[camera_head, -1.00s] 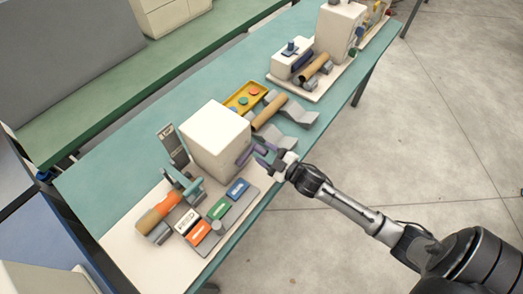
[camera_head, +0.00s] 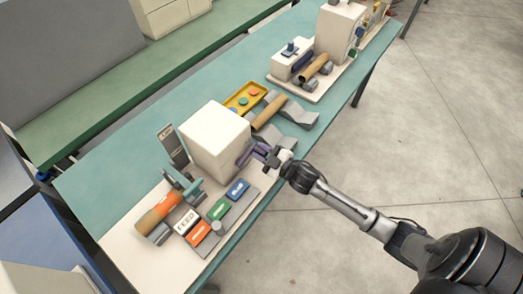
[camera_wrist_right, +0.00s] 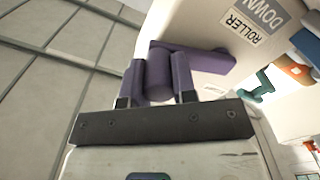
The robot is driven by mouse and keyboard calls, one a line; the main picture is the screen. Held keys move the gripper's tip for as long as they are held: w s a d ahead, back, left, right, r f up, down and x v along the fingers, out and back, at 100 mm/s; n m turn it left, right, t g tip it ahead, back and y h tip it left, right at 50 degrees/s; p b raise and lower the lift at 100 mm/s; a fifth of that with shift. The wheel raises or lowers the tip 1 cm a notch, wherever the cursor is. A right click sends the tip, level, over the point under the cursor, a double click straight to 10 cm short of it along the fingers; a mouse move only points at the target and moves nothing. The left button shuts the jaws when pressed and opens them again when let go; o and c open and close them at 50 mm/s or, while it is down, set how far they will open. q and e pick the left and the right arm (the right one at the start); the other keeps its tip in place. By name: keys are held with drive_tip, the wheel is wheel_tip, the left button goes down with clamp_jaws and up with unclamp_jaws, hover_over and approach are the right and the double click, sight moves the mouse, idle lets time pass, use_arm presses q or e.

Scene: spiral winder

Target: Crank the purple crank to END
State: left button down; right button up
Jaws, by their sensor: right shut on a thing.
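The purple crank (camera_wrist_right: 205,62) sticks out from the side of a cream box-shaped machine (camera_head: 215,140). In the right wrist view its arm runs along the machine's face and its round handle (camera_wrist_right: 159,75) lies between my fingers. My right gripper (camera_head: 267,155) is shut on that handle, and it also shows in the right wrist view (camera_wrist_right: 158,85). In the head view the gripper hides much of the crank. No END mark can be read in either view. My left gripper is not in view.
Blue (camera_head: 237,189), green (camera_head: 219,208) and orange (camera_head: 199,233) blocks lie in front of the machine. An orange-brown roll (camera_head: 160,212) is at the left. A yellow tray (camera_head: 243,98) stands behind. A label in the wrist view reads ROLLER DOWN (camera_wrist_right: 262,25). The floor at right is clear.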

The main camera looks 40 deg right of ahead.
clamp_jaws()
